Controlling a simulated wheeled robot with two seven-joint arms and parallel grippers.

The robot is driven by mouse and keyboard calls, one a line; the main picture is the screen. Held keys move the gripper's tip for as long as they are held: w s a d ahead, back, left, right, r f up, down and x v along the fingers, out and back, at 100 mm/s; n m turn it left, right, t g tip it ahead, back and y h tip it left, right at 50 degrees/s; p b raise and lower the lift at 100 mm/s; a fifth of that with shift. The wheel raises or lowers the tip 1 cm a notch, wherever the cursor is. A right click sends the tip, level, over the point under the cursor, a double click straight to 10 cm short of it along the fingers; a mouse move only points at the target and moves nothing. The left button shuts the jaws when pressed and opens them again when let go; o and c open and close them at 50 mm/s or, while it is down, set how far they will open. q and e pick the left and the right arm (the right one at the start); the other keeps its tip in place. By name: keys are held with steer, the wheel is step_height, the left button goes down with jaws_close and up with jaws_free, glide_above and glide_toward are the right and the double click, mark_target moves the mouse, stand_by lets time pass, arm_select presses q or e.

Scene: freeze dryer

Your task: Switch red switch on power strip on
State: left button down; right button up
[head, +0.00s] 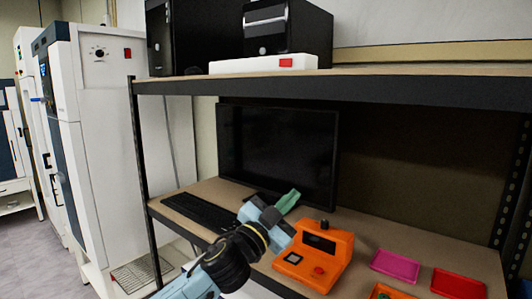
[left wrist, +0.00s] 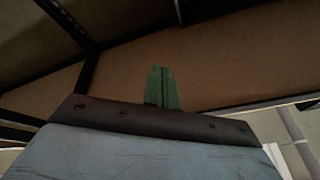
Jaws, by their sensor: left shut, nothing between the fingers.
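The white power strip (head: 240,66) lies along the front edge of the upper shelf in the head view. Its red switch (head: 286,63) is near the right end of the strip. My left gripper (head: 290,198) is below the upper shelf, in front of the monitor, lower than the strip and apart from it. Its green fingers are shut with nothing between them. In the left wrist view the shut fingers (left wrist: 162,88) point up toward the underside of a brown shelf board. The strip does not show there. My right gripper is not in view.
The upper shelf (head: 420,92) has a dark front edge above my left gripper. Black computer cases (head: 285,30) stand behind the strip. Below are a monitor (head: 275,150), a keyboard (head: 200,212), an orange device (head: 315,258), and pink (head: 395,266) and red (head: 458,284) trays.

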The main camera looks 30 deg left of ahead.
arm_select(q)
step_height(320, 180, up, 21)
steer(key=s+a+m+g+h, duration=0.25)
steer(key=m+g+h, duration=0.35)
steer(key=m+h, duration=0.9)
steer(key=s+a+r+m+g+y, duration=0.2)
steer(key=s+a+r+y, duration=0.4)
steer(key=a, duration=0.5)
step_height(320, 180, up, 2)
steer(key=shift+s+m, duration=0.5)
steer(key=shift+s, duration=0.25)
